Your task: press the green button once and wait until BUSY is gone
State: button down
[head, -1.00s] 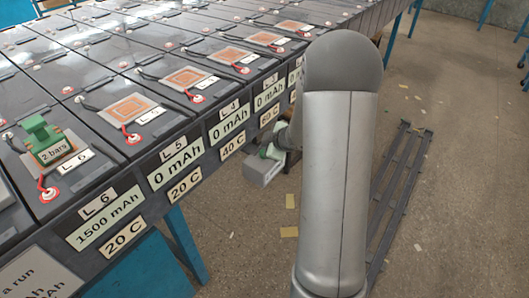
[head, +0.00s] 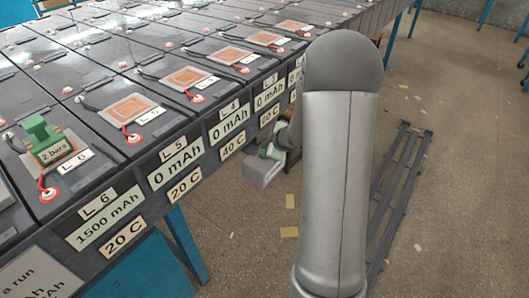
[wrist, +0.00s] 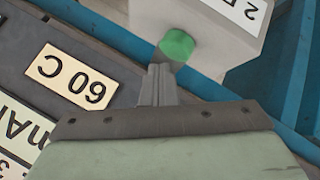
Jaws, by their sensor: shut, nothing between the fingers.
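The green button (wrist: 177,45) is a short round cap on the face of a pale box (wrist: 205,22) in the wrist view. My gripper (wrist: 164,72) is shut and empty, its narrow fingertips right at the lower left edge of the button. I cannot tell whether they touch it or stop just short. In the head view the button cannot be made out, and my fingertips are not clear behind my large arm link. The word BUSY cannot be read in either view.
The rack edge with an upside-down 60 C label (wrist: 76,77) lies close on the left of my fingers. Blue frame bars (wrist: 293,70) run beside the box. In the head view, battery rows carry label L 6 with 1500 mAh (head: 104,218). A metal rail (head: 398,195) lies on the floor.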

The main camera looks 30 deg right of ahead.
jog(key=shift+f, duration=0.15)
jog(key=shift+f, duration=0.25)
jog(key=shift+f+b, duration=0.45)
jog(key=shift+b, duration=0.05)
dwell(0.5)
jog(key=shift+r, duration=0.1)
jog(key=shift+r+p, duration=0.75)
jog(key=shift+p, duration=0.2)
notch_tip(320, 180, up, 5)
jog(key=p, duration=0.5)
dwell(0.6)
